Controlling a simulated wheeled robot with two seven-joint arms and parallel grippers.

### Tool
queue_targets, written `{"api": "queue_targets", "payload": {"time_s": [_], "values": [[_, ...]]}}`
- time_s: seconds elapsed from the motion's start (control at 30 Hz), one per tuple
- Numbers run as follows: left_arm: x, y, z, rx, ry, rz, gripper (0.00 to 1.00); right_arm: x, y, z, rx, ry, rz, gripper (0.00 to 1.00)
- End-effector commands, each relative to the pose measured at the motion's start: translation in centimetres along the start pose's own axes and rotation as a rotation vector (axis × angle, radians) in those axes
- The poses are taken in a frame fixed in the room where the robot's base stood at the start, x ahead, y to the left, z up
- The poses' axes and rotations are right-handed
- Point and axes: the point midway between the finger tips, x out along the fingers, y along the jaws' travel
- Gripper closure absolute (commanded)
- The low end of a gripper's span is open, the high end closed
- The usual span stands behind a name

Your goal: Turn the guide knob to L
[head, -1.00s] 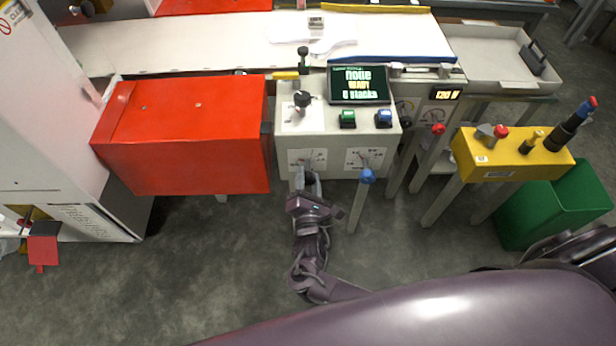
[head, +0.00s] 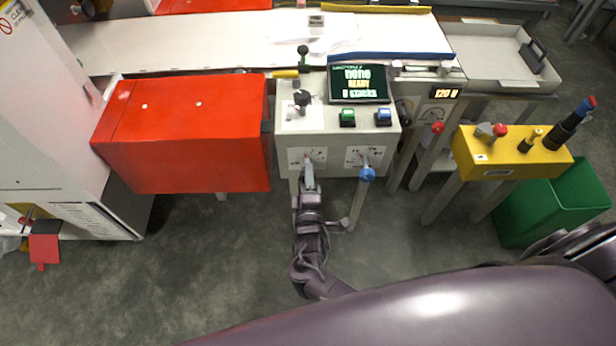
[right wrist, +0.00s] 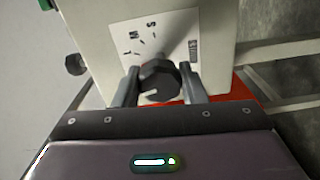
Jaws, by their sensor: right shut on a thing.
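The guide knob (right wrist: 160,80) is dark and faceted, in front of a white dial plate (right wrist: 165,35) in the right wrist view. The letters S and M show on the plate above and left of the knob; other marks are too small or hidden. My right gripper (right wrist: 158,88) has one finger on each side of the knob and is shut on it. In the head view my right gripper (head: 309,168) is at the left dial plate (head: 296,157) on the front of the white control box (head: 330,130), and it hides most of the knob. My left gripper is not in view.
A second dial plate (head: 376,155) sits right of the gripper, with a blue ball handle (head: 367,174) below it. A red box (head: 185,140) stands left of the control box. A screen (head: 358,83), green button (head: 347,117) and blue button (head: 383,117) are on top.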

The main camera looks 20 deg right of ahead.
Motion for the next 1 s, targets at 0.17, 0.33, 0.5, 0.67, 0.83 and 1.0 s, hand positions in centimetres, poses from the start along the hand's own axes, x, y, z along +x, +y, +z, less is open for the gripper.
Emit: {"api": "queue_targets", "payload": {"time_s": [0.17, 0.33, 0.5, 0.67, 0.83, 1.0], "values": [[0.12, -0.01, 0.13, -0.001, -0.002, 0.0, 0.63, -0.05, -0.09, 0.03, 0.167, -0.002, -0.002, 0.85], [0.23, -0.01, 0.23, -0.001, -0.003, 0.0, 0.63, -0.01, -0.07, 0.05, 0.312, -0.002, -0.001, 0.85], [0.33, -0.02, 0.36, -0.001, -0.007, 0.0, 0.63, -0.04, -0.11, 0.04, 0.43, -0.002, -0.001, 0.85], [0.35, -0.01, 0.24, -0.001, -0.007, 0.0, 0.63, -0.01, -0.07, 0.05, 0.51, -0.001, 0.0, 0.85], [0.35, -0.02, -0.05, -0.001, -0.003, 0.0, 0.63, 0.0, -0.05, 0.05, 0.56, -0.001, 0.0, 0.85], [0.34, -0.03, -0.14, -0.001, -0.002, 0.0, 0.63, 0.01, -0.04, 0.03, 0.584, 0.0, 0.0, 0.85]]}}
